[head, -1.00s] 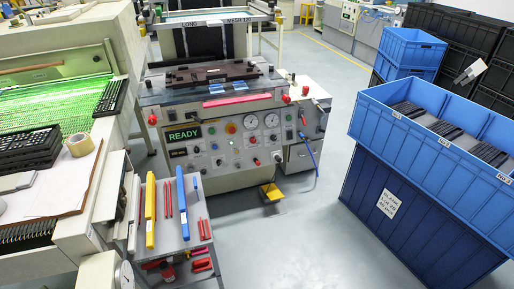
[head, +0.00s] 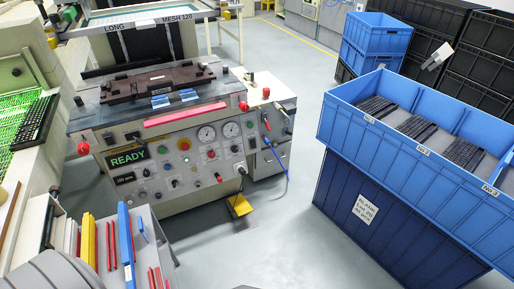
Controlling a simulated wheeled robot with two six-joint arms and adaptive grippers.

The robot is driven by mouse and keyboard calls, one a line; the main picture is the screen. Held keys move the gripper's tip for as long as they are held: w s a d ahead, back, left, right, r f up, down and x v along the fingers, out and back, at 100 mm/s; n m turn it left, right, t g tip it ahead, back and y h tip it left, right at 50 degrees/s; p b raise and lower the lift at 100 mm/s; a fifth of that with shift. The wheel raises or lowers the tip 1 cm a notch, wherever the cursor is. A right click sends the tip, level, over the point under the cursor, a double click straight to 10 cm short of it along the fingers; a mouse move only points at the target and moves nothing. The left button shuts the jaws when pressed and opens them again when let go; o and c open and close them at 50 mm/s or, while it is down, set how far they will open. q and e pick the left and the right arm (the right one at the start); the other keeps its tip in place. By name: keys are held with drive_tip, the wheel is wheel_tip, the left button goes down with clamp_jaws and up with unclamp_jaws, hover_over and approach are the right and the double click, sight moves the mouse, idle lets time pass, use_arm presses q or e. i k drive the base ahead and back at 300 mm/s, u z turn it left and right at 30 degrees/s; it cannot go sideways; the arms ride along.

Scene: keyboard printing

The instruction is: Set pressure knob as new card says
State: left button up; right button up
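The printing machine's front panel (head: 150,190) faces me, with a green READY display (head: 129,157). Two round dial gauges, a left one (head: 207,134) and a right one (head: 231,130), sit at the panel's upper right. Several small knobs and buttons lie below them, including a red-centred knob (head: 211,154). The labels are too small to read, so I cannot tell which knob sets pressure. A white card (head: 438,56) is at the black crates on the right; its text is not legible.
A tool cart (head: 155,235) with yellow, blue and red tools stands at the lower left. Blue bins (head: 400,150) holding dark parts stand at the right, with a labelled dark blue crate (head: 340,200) below. A yellow pedal (head: 240,205) is on the floor. Grey floor between is clear.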

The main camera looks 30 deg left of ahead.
sight(211, 154)
drive_tip(key=z, duration=0.3)
drive_tip(key=i, duration=1.2)
drive_tip(key=u, duration=0.85)
drive_tip(key=i, duration=0.75)
drive_tip(key=u, duration=0.55)
